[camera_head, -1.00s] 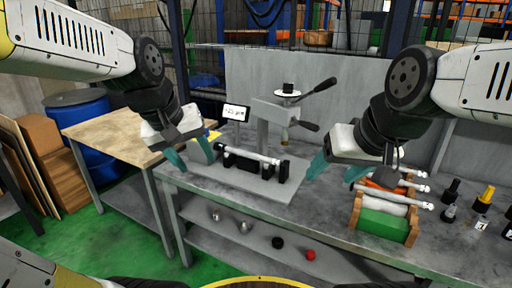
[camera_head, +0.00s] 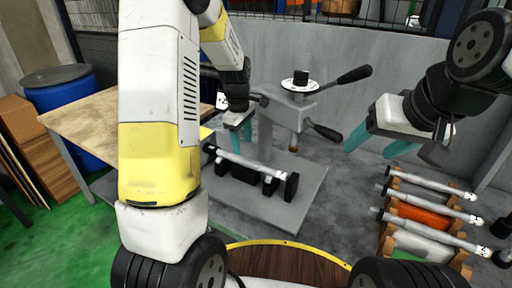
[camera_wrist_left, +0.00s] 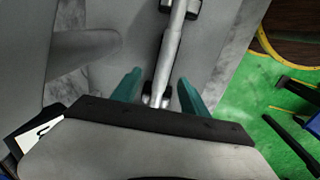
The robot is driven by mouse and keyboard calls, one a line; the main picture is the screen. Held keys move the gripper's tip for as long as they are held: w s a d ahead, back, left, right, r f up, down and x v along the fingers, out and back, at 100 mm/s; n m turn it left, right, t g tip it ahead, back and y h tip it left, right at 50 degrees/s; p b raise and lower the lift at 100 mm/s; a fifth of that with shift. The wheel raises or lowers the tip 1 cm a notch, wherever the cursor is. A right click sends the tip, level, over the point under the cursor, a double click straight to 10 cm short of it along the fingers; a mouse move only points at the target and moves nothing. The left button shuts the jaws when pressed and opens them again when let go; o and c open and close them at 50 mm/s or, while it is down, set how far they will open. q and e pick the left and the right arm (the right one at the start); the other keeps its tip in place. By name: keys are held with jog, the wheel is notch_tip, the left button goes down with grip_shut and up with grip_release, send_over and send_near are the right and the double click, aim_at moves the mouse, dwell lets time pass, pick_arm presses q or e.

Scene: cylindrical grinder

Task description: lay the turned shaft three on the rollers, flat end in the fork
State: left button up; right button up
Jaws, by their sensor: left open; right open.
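A pale turned shaft (camera_head: 248,161) lies along the black roller fixture (camera_head: 245,175) on a grey plate, between upright black end pieces. Which end piece is the fork, and which shaft end is flat, I cannot tell. My left gripper (camera_head: 238,129) is open over the shaft's left part. In the left wrist view the shaft (camera_wrist_left: 172,45) runs between the open teal fingers (camera_wrist_left: 154,92); contact is not clear. My right gripper (camera_head: 367,143) is open and empty, left of and above a wooden rack (camera_head: 394,183) with several shafts (camera_head: 430,180) lying across it.
A press with black handles (camera_head: 300,100) stands behind the fixture, close to both grippers. The wooden table (camera_head: 85,125) and blue barrel (camera_head: 65,95) are at left. Bare grey bench (camera_head: 345,195) lies between the fixture and the rack.

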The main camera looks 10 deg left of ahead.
aim_at(244, 158)
pick_arm(q)
jog(key=f, duration=0.6)
jog(key=shift+s+d+f, duration=0.2)
jog(key=shift+d+f, duration=0.05)
jog(key=shift+f, duration=0.1)
grip_shut()
jog(key=shift+w+r, duration=0.1)
jog(key=shift+r, duration=0.05)
dwell(0.9)
